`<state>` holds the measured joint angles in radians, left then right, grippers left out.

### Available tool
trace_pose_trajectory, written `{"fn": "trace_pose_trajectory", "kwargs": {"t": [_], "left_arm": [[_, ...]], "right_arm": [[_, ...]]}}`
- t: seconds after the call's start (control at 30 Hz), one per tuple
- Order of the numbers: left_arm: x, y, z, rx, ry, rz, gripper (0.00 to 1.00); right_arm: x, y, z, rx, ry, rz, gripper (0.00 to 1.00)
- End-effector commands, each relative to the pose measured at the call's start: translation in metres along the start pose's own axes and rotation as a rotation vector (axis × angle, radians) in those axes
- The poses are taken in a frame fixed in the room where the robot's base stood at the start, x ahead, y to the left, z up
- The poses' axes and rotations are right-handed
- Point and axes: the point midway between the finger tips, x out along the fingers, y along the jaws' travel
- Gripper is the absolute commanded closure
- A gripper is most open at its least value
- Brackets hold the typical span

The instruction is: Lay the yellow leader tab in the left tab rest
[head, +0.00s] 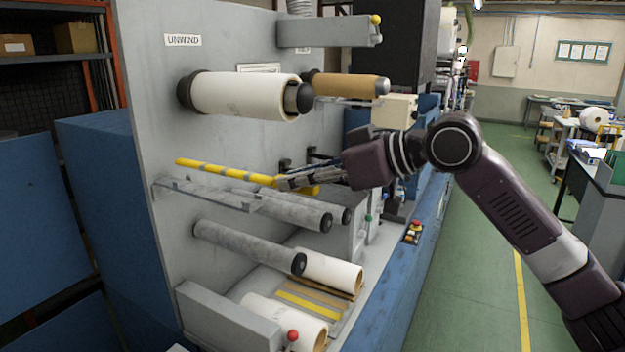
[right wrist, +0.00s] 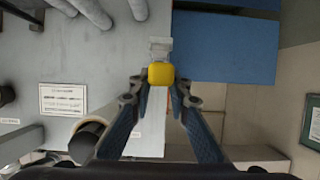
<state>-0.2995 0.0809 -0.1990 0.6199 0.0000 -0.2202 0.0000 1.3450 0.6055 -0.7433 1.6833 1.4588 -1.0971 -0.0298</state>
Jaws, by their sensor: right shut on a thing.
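The yellow leader tab (head: 213,169) is a long yellow strip with grey bands, in front of the grey machine panel. My right gripper (head: 281,182) is shut on it near its right part, and a short yellow end shows beyond the fingers. In the right wrist view the yellow tab (right wrist: 160,74) sits between the two fingertips (right wrist: 160,82). A thin grey ledge (head: 205,194), which looks like the left tab rest, lies just below the tab in the head view. I cannot tell whether they touch. My left gripper is out of view.
A white roll (head: 245,95) and a brown roll (head: 345,84) are above the tab. Grey rollers (head: 285,210) (head: 245,245) are below it. A blue machine base (head: 400,285) runs along the front.

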Motion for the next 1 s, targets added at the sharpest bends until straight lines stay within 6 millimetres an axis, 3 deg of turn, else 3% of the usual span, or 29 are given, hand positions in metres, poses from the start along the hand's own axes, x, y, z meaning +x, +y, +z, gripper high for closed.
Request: {"fn": "trace_pose_trajectory", "kwargs": {"t": [0.27,0.63,1.0], "left_arm": [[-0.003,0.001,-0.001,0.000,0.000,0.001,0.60],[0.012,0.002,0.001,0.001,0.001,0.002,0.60],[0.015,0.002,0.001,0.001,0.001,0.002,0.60]], "right_arm": [[0.026,-0.001,-0.013,-0.001,0.002,-0.001,1.00],[0.040,0.000,0.021,0.000,0.001,0.001,1.00],[0.044,0.001,0.031,-0.002,0.002,0.002,1.00]]}}
